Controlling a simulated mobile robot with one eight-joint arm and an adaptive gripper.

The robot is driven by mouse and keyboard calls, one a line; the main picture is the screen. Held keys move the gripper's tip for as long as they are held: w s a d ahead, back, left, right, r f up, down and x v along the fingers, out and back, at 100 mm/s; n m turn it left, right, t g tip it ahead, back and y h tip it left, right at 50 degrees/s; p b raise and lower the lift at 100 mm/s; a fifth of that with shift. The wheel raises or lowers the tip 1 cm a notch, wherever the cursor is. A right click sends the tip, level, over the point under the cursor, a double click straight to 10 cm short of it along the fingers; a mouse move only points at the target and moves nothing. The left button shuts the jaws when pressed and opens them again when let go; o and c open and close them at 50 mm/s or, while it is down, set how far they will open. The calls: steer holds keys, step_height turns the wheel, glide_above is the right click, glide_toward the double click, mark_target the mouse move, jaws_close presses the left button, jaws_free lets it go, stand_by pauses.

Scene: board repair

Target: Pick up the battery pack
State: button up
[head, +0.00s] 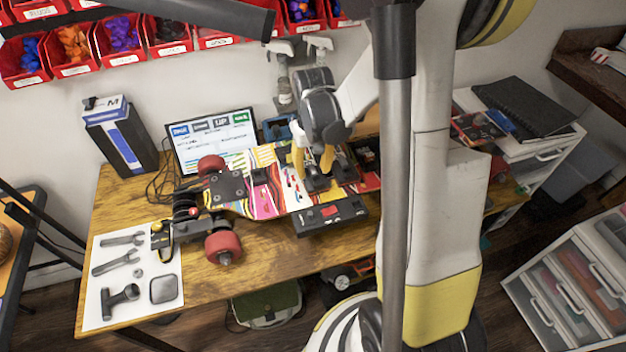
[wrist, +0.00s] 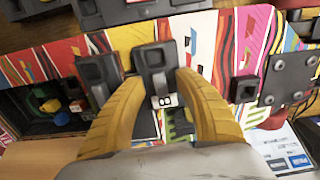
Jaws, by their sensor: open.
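An upturned board with a colourful striped deck (head: 265,192) lies across the wooden table. Black block-shaped modules sit on its deck. One black module with a white label (wrist: 155,70) stands between the two yellow fingers of my gripper (head: 313,168); the fingers also show in the wrist view (wrist: 160,75). My gripper is open, pointing down around this module, and I cannot tell whether either finger touches it. A second black module (wrist: 98,78) stands just beside the left finger in the wrist view. No readable label shows which block is the battery pack.
A long black case with a red patch (head: 331,212) lies along the board's near edge. An open compartment with coloured parts (wrist: 50,107) lies to the left in the wrist view. A laptop (head: 212,137) stands behind. A tool mat (head: 107,301) lies front left.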

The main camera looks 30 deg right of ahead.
steer(key=shift+f, duration=0.3)
steer(key=shift+r, duration=0.1)
jaws_close()
steer(key=s+a+r+p, duration=0.2)
steer(key=s+r, duration=0.2)
steer(key=s, duration=0.2)
steer(key=s+a+r+p, duration=0.2)
steer(key=s+r+p, duration=0.1)
steer(key=s, duration=0.4)
steer(key=shift+s+r, duration=0.25)
steer(key=shift+r, duration=0.25)
